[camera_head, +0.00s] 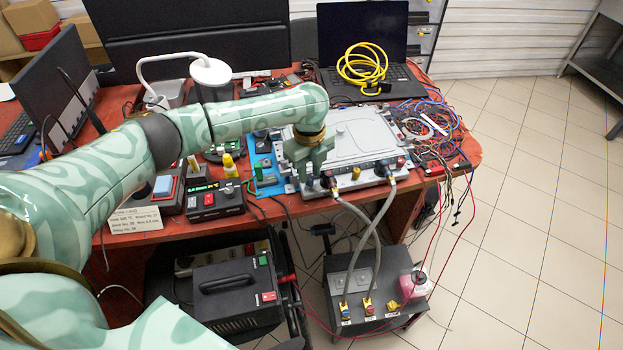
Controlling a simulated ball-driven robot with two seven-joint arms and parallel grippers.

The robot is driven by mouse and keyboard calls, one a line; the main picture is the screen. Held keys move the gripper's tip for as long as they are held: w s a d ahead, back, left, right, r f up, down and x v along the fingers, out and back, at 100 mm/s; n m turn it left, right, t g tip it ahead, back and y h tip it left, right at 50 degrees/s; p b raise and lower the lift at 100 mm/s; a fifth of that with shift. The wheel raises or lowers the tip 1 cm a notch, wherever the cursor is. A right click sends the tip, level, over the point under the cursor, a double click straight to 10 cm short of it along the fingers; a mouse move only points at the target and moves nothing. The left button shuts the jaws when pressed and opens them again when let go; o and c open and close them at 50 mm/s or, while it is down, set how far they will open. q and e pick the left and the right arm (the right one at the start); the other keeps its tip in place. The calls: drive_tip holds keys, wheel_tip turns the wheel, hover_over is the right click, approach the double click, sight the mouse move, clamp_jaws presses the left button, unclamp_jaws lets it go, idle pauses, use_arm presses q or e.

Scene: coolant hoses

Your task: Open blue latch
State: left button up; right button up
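My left gripper (309,174) points down at the front left corner of the grey cold plate (357,135) on the red table. Its fingers are small and partly overlap the fittings behind, so I cannot tell whether they are apart or shut. A dark fitting with a bluish part (327,181) sits on the plate's front edge, just right of the fingertips. Another dark blue fitting (381,168) is farther right. Two grey hoses (376,238) cross from the plate's front to a black box below. A blue-marked port (345,311) is on that box. My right gripper is not in view.
The black box (350,275) stands low in front of the table. A laptop (362,45) with a coiled yellow cable (362,68) is behind the plate. Loose wires (430,125) lie at the right. Control boxes (215,201) crowd the left. Tiled floor at right is clear.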

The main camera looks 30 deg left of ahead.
use_arm(q)
wheel_tip(320, 180, down, 2)
clamp_jaws()
